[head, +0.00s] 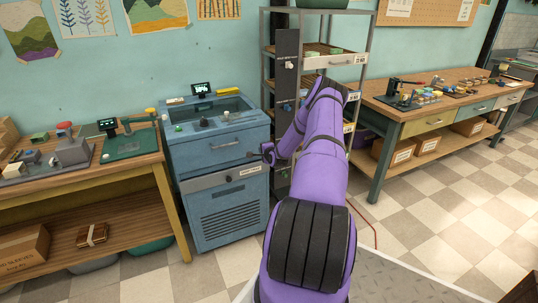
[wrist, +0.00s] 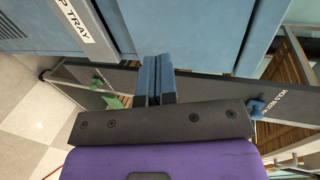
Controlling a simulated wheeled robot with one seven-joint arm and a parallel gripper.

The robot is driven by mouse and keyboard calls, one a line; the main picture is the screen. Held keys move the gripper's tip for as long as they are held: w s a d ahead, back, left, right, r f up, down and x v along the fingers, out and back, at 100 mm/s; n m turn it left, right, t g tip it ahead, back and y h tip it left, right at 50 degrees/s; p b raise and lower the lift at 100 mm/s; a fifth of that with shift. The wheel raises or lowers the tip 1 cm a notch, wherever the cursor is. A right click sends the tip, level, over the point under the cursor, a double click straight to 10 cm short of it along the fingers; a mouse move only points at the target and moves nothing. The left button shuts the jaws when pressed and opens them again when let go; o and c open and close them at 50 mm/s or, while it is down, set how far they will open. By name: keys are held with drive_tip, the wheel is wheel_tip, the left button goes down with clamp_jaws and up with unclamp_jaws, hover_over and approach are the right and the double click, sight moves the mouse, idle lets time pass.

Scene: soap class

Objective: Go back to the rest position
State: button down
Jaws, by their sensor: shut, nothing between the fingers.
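My gripper (wrist: 158,80) shows in the wrist view with its two blue fingers pressed together and nothing between them. In the head view, my gripper (head: 266,152) is small and dark at the end of my purple arm, in front of the right edge of the blue cabinet (head: 216,142). My arm rises from the bottom centre, bends at the top, and comes down to the left. In the wrist view the blue cabinet (wrist: 205,28) lies just beyond the fingertips. I cannot tell whether they touch it.
A dark upright panel (head: 287,75) with knobs stands on the metal shelf rack (head: 372,40), right beside the cabinet and behind my arm. A wooden bench (head: 75,190) stands left, another workbench (head: 440,100) right. The checkered floor (head: 450,210) at right is clear.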

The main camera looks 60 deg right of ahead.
drive_tip(key=v, duration=0.6)
drive_tip(key=shift+s, duration=0.2)
drive_tip(key=shift+a, duration=0.15)
